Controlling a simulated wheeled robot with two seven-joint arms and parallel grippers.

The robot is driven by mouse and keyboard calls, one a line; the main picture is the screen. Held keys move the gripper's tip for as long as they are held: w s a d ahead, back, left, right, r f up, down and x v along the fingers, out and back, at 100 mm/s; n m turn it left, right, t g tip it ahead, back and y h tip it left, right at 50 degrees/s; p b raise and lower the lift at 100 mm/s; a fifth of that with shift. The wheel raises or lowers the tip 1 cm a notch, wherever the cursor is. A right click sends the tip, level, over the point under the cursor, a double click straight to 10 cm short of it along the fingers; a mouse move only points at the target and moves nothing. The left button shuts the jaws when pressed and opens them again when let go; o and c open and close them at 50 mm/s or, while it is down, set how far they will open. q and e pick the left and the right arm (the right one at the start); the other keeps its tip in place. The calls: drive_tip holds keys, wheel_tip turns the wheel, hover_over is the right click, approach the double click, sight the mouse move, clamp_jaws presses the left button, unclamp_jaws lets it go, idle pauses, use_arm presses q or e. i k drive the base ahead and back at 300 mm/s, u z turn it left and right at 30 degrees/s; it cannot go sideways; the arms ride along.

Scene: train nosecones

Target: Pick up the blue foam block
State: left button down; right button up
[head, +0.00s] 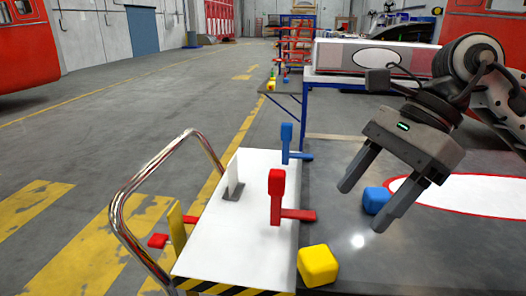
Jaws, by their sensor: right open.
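The blue foam block (375,200) is a small rounded cube on the dark grey table top. In the head view it sits right of centre, partly hidden behind a finger of my right gripper. My right gripper (361,207) comes in from the upper right with its two fingers spread, pointing down and left. The block shows in the gap between the fingers, near the lower finger. I cannot tell whether the fingers are at its height. Nothing is held. My left gripper is not in view.
A yellow block (318,265) lies at the table's front left. A white cart (238,232) with a chrome handle stands to the left, with red and blue pieces on it. A white panel with a red rim (470,196) lies right of the block. A long white box (400,58) stands behind.

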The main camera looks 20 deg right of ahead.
sight(374, 198)
drive_tip(key=k, duration=1)
